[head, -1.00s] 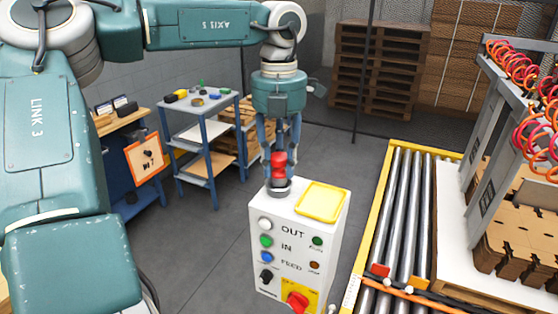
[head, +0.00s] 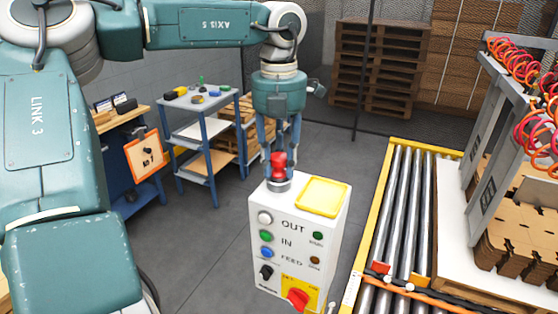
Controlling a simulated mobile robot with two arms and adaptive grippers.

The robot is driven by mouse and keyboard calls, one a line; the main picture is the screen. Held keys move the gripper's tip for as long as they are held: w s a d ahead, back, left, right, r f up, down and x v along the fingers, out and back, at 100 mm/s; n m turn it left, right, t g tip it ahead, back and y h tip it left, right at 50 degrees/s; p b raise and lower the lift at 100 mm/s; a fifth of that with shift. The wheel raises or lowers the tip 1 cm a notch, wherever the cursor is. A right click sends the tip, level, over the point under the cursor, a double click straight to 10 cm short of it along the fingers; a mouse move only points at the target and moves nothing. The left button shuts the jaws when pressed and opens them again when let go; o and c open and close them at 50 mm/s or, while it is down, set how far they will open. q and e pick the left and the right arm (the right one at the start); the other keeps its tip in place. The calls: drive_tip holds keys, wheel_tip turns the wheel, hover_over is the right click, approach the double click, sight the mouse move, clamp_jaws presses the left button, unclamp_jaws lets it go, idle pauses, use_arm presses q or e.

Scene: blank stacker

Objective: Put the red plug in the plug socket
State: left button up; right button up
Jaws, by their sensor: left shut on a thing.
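The red plug (head: 278,160) stands upright at the top of the white control box (head: 268,250). My left gripper (head: 279,155) points straight down with its fingers shut around the plug. The plug socket (head: 278,184) is a grey metal ring on the box top, at its left side. The plug is directly over the socket, and its lower end appears to meet the ring; I cannot tell how deep it sits. My right gripper is out of view.
A yellow-rimmed tray (head: 322,196) lies on the box top beside the socket. A roller conveyor (head: 405,200) is to the right. A blue cart (head: 205,125) stands behind left. Floor between is clear.

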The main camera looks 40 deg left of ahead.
use_arm(q)
drive_tip(key=shift+f, duration=0.2)
drive_tip(key=o, duration=1.2)
drive_tip(key=shift+o, duration=0.2)
